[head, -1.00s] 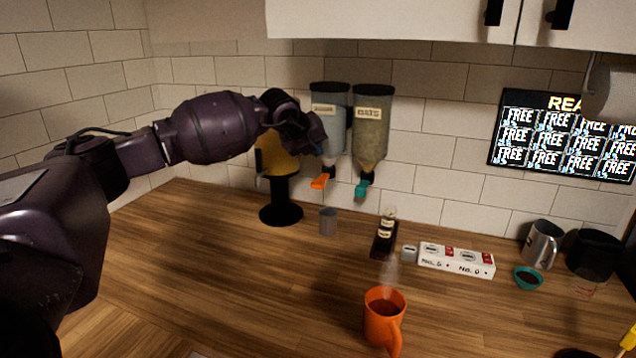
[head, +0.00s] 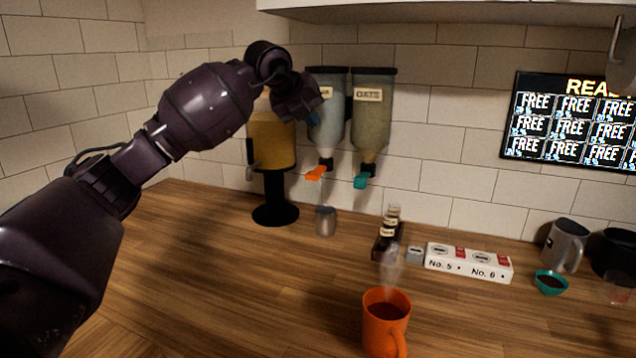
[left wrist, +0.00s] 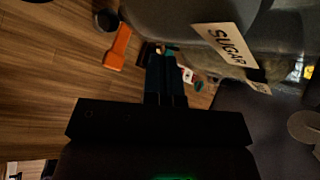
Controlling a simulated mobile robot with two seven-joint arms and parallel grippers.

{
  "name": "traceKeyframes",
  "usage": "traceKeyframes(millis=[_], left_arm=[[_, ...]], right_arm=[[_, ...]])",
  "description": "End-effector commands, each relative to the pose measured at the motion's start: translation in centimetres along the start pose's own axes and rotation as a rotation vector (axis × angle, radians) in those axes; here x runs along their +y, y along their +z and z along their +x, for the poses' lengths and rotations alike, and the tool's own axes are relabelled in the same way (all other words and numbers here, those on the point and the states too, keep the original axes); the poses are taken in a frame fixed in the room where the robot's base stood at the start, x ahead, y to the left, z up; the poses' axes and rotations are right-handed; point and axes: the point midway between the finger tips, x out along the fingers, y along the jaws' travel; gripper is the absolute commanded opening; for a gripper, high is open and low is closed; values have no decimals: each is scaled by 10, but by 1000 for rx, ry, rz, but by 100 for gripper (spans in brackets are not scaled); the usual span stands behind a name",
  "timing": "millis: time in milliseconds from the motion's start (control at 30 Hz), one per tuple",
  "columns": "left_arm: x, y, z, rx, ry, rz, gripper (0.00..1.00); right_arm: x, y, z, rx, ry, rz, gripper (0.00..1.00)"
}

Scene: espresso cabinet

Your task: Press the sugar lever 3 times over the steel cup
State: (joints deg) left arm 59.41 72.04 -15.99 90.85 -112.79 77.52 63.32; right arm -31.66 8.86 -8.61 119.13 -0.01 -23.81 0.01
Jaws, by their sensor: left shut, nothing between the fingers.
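The sugar dispenser (head: 328,128) hangs on the tiled wall, with an orange lever (head: 316,173) under its spout. Its SUGAR label (left wrist: 225,42) and the orange lever (left wrist: 118,48) also show in the left wrist view. The steel cup (head: 325,222) stands upright on the counter below the spout. A thin pale streak shows between spout and cup. My left gripper (head: 314,110) is shut and empty, in front of the sugar container and above the lever, apart from it. Its closed fingers show in the left wrist view (left wrist: 165,75). My right gripper is out of view.
An oats dispenser (head: 370,125) with a teal lever (head: 361,181) hangs right of the sugar one. A yellow dispenser on a black stand (head: 275,214) is at left. Small bottles (head: 388,235), a white box (head: 468,263) and a steaming orange mug (head: 386,325) occupy the counter.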

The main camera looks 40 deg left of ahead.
Motion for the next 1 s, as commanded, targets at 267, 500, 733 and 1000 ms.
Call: traceKeyframes(millis=[267, 500, 733, 1000], left_arm=[[2, 0, 0, 4, 4, 0, 0], [2, 1, -1, 3, 3, -1, 0], [7, -4, 8, 6, 6, -2, 0], [24, -22, 32, 10, 10, -1, 0]], right_arm=[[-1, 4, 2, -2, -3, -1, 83], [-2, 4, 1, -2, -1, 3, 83], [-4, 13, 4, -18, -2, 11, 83], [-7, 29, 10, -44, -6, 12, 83]])
